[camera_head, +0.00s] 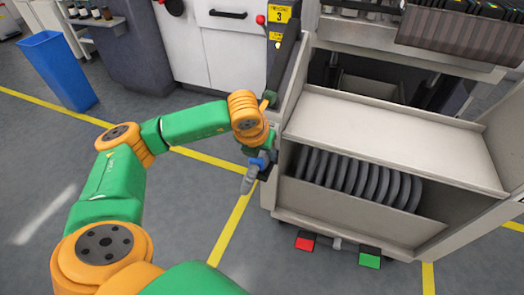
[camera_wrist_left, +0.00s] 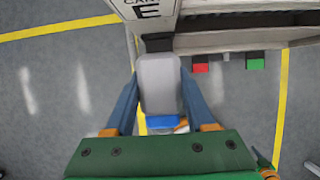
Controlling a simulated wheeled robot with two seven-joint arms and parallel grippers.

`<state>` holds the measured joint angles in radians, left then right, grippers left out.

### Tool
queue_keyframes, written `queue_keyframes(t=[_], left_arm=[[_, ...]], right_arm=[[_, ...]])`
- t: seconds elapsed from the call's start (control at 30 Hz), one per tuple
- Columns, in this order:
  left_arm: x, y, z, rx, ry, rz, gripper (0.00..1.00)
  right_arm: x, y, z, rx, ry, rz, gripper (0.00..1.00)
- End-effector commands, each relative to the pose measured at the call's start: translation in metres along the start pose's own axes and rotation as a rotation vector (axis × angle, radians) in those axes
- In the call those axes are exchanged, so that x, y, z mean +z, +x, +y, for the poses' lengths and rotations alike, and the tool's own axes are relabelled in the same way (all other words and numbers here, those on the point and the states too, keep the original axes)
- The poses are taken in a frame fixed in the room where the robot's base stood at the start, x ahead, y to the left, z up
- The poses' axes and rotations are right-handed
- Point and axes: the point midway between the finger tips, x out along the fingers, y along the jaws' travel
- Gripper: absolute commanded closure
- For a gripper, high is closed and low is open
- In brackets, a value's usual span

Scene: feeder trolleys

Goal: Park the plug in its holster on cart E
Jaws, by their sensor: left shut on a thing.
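My left gripper (camera_head: 258,163) is beside the left side of cart E (camera_head: 390,140), shut on the plug (camera_head: 247,183). The plug is grey with a blue part, and points downward in the head view. In the left wrist view the grey plug body (camera_wrist_left: 159,84) sits between the two fingers of my left gripper (camera_wrist_left: 160,72), with the blue part (camera_wrist_left: 162,121) nearer the palm. A black block, seemingly the holster (camera_wrist_left: 157,42), shows just beyond the plug, under the cart label (camera_wrist_left: 150,8). I cannot tell whether they touch. My right gripper is not in view.
A blue bin (camera_head: 57,70) stands far left. The floor left of the cart is clear, with yellow lines.

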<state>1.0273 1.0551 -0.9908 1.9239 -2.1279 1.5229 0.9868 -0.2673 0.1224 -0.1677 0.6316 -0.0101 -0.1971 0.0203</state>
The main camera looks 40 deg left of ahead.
Motion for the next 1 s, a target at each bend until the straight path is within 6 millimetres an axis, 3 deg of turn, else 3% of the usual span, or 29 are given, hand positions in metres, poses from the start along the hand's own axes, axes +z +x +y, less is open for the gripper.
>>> queue_keyframes(t=[0.6,0.63,0.73,1.0], left_arm=[[-0.0037,0.009,-0.0001,0.0,0.0,-0.001,1.0],[-0.0035,0.0085,-0.0001,0.0,0.0,-0.001,0.4],[-0.0034,0.0081,-0.0001,0.0,0.0,-0.001,0.13],[-0.0039,0.0085,0.0,0.0,0.0,0.001,0.1]], right_arm=[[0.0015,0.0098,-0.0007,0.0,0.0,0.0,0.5],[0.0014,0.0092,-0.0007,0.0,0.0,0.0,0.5],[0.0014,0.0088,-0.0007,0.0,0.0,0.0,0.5],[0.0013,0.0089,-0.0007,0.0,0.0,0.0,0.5]])
